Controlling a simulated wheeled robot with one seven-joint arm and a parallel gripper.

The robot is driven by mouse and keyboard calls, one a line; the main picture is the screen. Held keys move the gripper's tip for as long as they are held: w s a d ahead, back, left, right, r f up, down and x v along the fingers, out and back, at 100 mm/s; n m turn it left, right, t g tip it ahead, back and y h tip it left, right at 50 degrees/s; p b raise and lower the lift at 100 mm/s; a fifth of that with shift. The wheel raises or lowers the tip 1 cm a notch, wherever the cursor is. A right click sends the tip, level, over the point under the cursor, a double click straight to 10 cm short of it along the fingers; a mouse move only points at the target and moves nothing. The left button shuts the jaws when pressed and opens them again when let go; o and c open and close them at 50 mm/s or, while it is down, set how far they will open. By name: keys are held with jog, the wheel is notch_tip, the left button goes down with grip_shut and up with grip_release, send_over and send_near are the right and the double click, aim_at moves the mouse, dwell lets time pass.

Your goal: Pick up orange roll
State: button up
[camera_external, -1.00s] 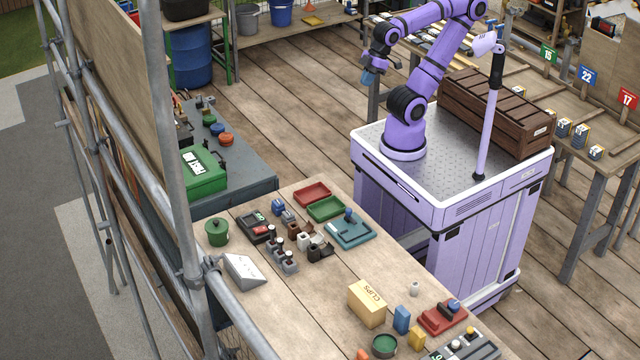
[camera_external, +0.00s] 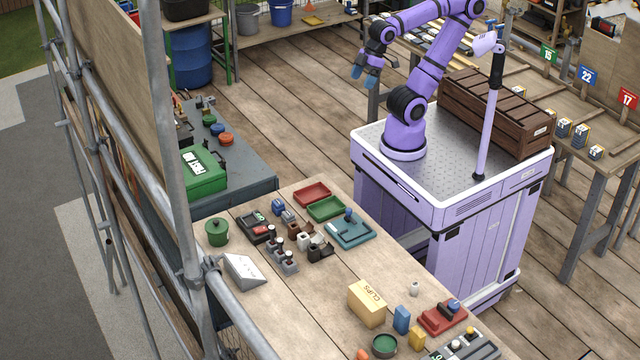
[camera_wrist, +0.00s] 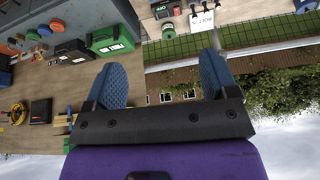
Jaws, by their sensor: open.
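The orange roll (camera_external: 226,139) lies on the dark grey bench at the left in the external view, in a row with a green roll (camera_external: 217,129) and a blue roll (camera_external: 209,120). In the wrist view the orange roll (camera_wrist: 57,25) shows small at the upper left, beside the green roll (camera_wrist: 45,30) and the blue roll (camera_wrist: 33,36). My gripper (camera_external: 364,75) is raised in the air above the floor, well to the right of the bench and far from the roll. Its two blue fingers (camera_wrist: 162,62) are spread, with nothing between them.
A green first aid box (camera_external: 203,172) stands on the grey bench close in front of the orange roll. A wooden workbench (camera_external: 290,322) with trays and small items joins it in front. A scaffold pole (camera_external: 172,150) rises at the left. Open floor lies between my base and the grey bench.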

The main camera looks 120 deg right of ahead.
jog(key=w+d+r+m+g, duration=0.1)
jog(key=w+d+m, duration=0.15)
jog(key=w, duration=0.25)
jog(key=w+d+r+m, duration=0.2)
jog(key=w+m, duration=0.1)
jog(key=w, duration=0.2)
jog(key=w+d+f+m+g, duration=0.1)
jog(key=w+d+f+m, duration=0.4)
jog(key=w+d, duration=0.55)
jog(key=w+d+f+m+g, duration=0.1)
jog(key=w+d+f+m, duration=0.1)
jog(key=w+d+m, duration=0.8)
jog(key=m+g, duration=0.2)
jog(key=m, duration=1.1)
send_over(226, 136)
jog(key=f, duration=2)
jog(key=w+f, duration=0.1)
jog(key=f, duration=1)
jog(key=shift+d, duration=0.4)
notch_tip(226, 136, down, 5)
jog(key=shift+s, duration=0.1)
jog(key=f, duration=0.2)
jog(key=s+f, duration=0.1)
jog(key=f, duration=0.1)
jog(key=shift+a+f, duration=0.2)
jog(key=shift+w+f, duration=0.15)
jog(key=shift+f, duration=0.25)
